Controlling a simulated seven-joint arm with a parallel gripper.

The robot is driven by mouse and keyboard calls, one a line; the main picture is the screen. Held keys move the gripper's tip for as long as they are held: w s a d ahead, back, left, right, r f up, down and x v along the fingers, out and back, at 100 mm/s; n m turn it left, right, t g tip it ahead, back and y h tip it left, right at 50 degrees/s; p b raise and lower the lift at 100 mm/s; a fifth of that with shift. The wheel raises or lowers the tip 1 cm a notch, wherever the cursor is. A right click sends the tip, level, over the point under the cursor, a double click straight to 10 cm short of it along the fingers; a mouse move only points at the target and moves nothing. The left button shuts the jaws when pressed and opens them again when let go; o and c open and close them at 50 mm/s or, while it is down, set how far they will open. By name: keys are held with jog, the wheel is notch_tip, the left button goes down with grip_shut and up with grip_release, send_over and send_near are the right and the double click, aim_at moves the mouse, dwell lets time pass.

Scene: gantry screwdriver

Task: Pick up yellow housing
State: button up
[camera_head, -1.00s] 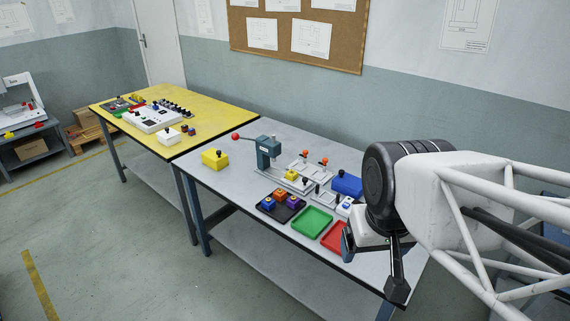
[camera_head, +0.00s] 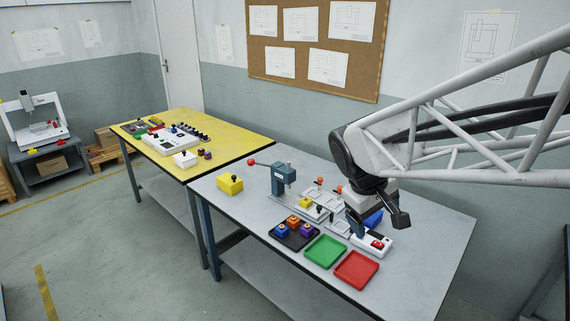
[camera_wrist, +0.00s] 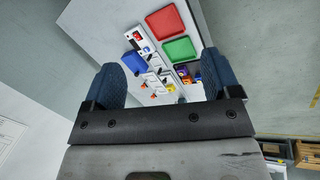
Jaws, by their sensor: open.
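A small yellow housing (camera_head: 305,203) sits at the base of the blue-grey lever press (camera_head: 284,180) on the grey table. In the wrist view it is a small yellow spot (camera_wrist: 170,88) between the fingers, far below. My gripper (camera_head: 379,224) is above the right part of the table, to the right of the small housing. In the wrist view its two blue fingers (camera_wrist: 160,76) are wide apart with nothing between them.
A black tray (camera_head: 280,240) holds small blue, orange and purple blocks. A green tray (camera_head: 325,252), a red tray (camera_head: 356,269), a blue box (camera_head: 373,219) and a white control box (camera_head: 379,243) stand nearby. The table's right end is clear. A yellow table (camera_head: 225,150) adjoins.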

jog(key=w+a+f+n+h, duration=0.1)
jog(key=w+f+n+h, duration=0.2)
jog(key=w, duration=0.8)
jog(key=w+a+f+n+t+h, duration=0.1)
jog(key=w+f+n, duration=0.35)
jog(key=w, duration=0.55)
jog(key=w+a+f+n+h, duration=0.1)
jog(key=w+f+n+h, duration=0.2)
jog(key=w, duration=0.8)
jog(key=n+t+h, duration=0.1)
jog(key=n+t, duration=0.4)
jog(key=n, duration=0.4)
send_near(308, 198)
jog(key=shift+d+f, duration=0.1)
jog(key=shift+d, duration=0.25)
jog(key=shift+x, duration=1.35)
jog(key=shift+x, duration=2.6)
